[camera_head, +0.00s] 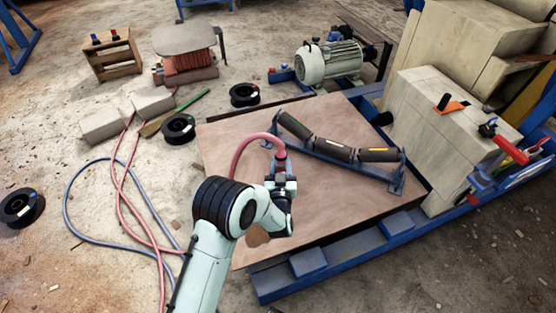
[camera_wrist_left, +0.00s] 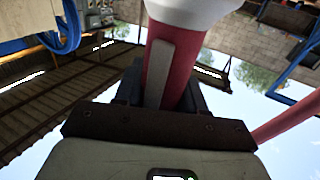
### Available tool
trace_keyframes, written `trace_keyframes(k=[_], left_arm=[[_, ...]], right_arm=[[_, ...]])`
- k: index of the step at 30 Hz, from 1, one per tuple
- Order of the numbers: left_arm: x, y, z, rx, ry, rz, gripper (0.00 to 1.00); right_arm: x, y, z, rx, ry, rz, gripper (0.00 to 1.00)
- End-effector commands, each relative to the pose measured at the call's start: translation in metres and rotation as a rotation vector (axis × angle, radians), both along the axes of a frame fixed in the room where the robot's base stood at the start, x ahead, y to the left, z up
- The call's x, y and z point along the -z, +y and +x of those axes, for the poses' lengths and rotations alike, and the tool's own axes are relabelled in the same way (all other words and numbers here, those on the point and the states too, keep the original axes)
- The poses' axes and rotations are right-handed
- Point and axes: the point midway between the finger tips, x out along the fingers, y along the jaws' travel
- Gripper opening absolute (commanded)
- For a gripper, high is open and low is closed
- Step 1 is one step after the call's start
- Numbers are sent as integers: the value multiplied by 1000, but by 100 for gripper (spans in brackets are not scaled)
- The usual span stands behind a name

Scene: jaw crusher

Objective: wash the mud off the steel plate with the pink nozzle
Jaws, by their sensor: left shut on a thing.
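The steel plate (camera_head: 228,148) is a broad flat panel, brown over most of its visible face, lying in the middle of the head view. A darker brown patch (camera_head: 257,238) shows near its front left, beside my arm. My left gripper (camera_head: 281,186) is over the plate, shut on the pink nozzle. The nozzle (camera_wrist_left: 172,70) fills the middle of the left wrist view, pink with a pale wide end. Its pink hose (camera_head: 250,141) arches behind the gripper in the head view. My forearm hides part of the plate. The right gripper is not in view.
A roller frame (camera_head: 340,152) lies across the plate's far right. A blue steel frame (camera_head: 350,258) runs along the plate's front and right. Pale blocks (camera_head: 440,118) stand at the right. Pink and blue hoses (camera_head: 82,232) loop on the floor at left, near black spools (camera_head: 179,128).

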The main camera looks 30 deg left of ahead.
Motion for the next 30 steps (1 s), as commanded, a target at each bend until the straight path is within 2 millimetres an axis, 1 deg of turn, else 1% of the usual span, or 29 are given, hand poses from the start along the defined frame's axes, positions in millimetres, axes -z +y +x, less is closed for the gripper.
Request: trace_keyframes(k=[3,30], left_arm=[[-1,7,-7,-3,0,1,0],[-1,47,-56,-2,-1,2,0]], right_arm=[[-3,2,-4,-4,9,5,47],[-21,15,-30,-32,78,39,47]])
